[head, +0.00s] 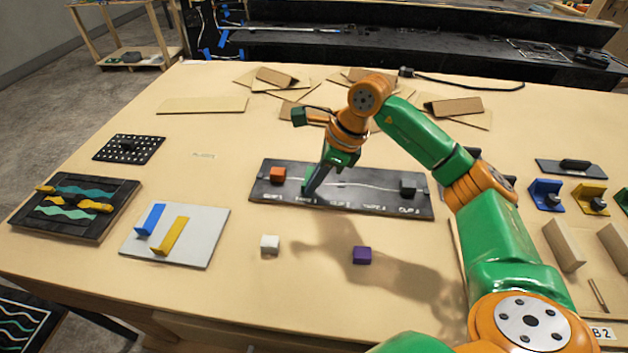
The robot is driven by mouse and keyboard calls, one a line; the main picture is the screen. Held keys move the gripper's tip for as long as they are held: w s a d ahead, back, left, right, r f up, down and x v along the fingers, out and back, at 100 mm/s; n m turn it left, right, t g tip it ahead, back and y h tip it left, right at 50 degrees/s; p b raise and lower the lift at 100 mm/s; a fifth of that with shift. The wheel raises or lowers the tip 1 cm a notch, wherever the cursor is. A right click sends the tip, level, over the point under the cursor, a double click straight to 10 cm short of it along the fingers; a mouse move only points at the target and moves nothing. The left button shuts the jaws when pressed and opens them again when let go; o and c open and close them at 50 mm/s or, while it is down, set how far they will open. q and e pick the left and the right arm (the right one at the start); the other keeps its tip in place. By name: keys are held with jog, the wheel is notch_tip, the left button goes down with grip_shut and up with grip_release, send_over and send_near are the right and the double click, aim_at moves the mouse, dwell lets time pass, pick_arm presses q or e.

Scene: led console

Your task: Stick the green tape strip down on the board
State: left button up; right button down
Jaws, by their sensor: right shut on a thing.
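The black board (370,203) lies mid-table, with a thin pale line along it and labels on its front edge. My right gripper (311,186) points down over the board's left half, near the second label from the left. It is shut on the green tape strip, which is mostly hidden at the fingertips; I cannot tell whether it touches the board. A white card (205,238) at the left holds a blue strip (150,219) and a yellow strip (171,236); no green strip shows there. My left gripper is not in view.
An orange block (277,174) and a dark block (408,187) sit on the board. A white cube (270,243) and a purple cube (362,255) stand in front. Cardboard pieces (202,105) lie behind. Blue and yellow brackets (546,194) are at the right.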

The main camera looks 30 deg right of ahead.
jog(key=c, duration=1)
grip_release()
jog(key=shift+o, duration=0.2)
jog(key=b+v, duration=0.1)
jog(key=v, duration=0.5)
jog(key=shift+r, duration=0.2)
jog(key=shift+s+d+r, duration=0.15)
jog(key=shift+s+r, duration=0.05)
jog(key=shift+r, duration=0.15)
